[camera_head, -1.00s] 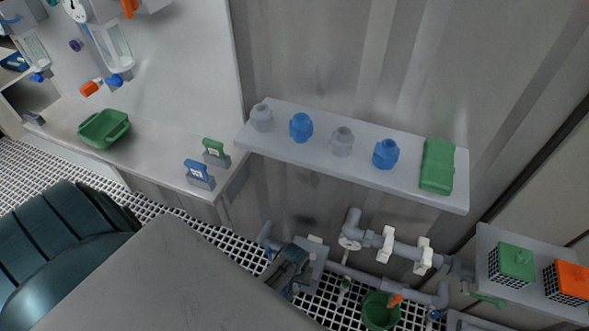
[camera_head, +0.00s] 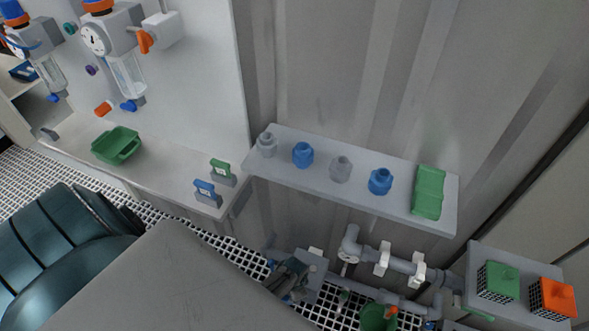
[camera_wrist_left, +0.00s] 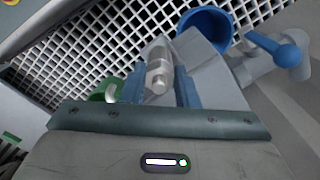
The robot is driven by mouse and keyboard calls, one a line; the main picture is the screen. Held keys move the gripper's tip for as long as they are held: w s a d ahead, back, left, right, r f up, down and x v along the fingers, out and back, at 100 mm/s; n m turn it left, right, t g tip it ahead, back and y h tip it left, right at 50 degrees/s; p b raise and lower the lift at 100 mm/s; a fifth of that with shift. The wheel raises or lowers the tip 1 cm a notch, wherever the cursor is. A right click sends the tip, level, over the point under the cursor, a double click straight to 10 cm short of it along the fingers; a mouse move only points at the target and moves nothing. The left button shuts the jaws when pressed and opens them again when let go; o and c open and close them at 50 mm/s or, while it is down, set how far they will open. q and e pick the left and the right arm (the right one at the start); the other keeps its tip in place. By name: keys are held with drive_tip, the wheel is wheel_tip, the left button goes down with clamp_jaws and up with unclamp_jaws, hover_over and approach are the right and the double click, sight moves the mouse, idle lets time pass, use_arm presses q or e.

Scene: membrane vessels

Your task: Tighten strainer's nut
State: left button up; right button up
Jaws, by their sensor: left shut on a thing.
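My left gripper (camera_head: 290,277) is low in the middle of the head view, beside the grey pipework near the floor. In the left wrist view its fingers (camera_wrist_left: 160,92) are closed around a grey, stepped cylindrical fitting (camera_wrist_left: 158,72), which may be the strainer's nut. A wider grey body (camera_wrist_left: 207,65) lies just right of the fingers, with a blue ring-shaped part (camera_wrist_left: 205,22) beyond it. In the head view my arm and the pipes hide the grasp, and the strainer cannot be told apart clearly. My right gripper is not in view.
A grey pipe (camera_head: 398,264) with white clamps runs right of the gripper, above a green bucket (camera_head: 376,317). A shelf (camera_head: 400,205) above holds blue and grey fittings and a green case (camera_head: 428,192). A blue lever (camera_wrist_left: 275,45) is near the gripper. Grated floor surrounds the pipework.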

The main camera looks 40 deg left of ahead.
use_arm(q)
drive_tip(key=m, duration=0.2)
drive_tip(key=shift+a+m+p, duration=0.1)
drive_tip(key=shift+m+p, duration=0.2)
drive_tip(key=shift+p, duration=0.1)
drive_tip(key=shift+m, duration=0.3)
drive_tip(key=shift+o, duration=0.2)
drive_tip(key=o, duration=1)
drive_tip(key=shift+c, duration=0.2)
wheel_tip(320, 180, up, 11)
drive_tip(key=p, duration=0.2)
